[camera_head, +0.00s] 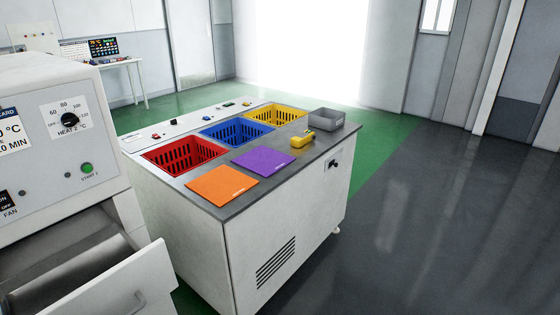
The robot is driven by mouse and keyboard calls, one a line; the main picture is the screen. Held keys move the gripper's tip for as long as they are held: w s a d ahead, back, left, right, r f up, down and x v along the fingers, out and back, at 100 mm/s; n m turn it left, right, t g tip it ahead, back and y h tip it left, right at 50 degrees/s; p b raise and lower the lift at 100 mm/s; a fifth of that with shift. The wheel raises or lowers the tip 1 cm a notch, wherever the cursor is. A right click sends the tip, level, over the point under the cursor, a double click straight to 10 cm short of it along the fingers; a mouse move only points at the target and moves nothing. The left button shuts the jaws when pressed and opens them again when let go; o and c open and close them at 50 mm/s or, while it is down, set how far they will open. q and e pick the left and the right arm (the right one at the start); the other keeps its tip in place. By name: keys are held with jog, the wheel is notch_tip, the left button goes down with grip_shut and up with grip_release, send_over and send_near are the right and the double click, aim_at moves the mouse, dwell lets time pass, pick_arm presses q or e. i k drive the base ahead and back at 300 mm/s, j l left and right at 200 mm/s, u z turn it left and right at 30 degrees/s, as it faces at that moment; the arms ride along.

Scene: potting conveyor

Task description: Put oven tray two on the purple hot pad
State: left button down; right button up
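The purple hot pad (263,161) lies flat on the grey top of the white cart, and nothing rests on it. At the left stands a white oven (42,150) with a dial, a green button and a fan switch. Below its panel a white drawer (112,284) with a handle is pulled open. The part of its inside that shows looks dark and bare. I cannot make out oven tray two or any tray label. Neither of my grippers is in view.
An orange pad (222,185) lies near the cart's front edge (226,211). Behind are red (178,159), blue (236,135) and yellow (276,115) baskets. A yellow handheld tool (302,140) and grey open bin (326,120) sit at the right. The floor right of the cart is clear.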

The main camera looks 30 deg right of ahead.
aim_at(268, 156)
jog(key=i+l+z, duration=0.2)
jog(key=z, duration=0.25)
jog(key=i+l+z, duration=0.15)
jog(key=i+z, duration=0.15)
jog(key=z, duration=0.15)
jog(key=i+z, duration=0.25)
jog(key=z, duration=0.2)
jog(key=i+j, duration=0.1)
jog(key=i, duration=0.35)
jog(key=i+z, duration=0.15)
jog(key=i, duration=0.3)
jog(key=i+j, duration=0.15)
jog(key=i, duration=0.25)
jog(key=i+z, duration=0.05)
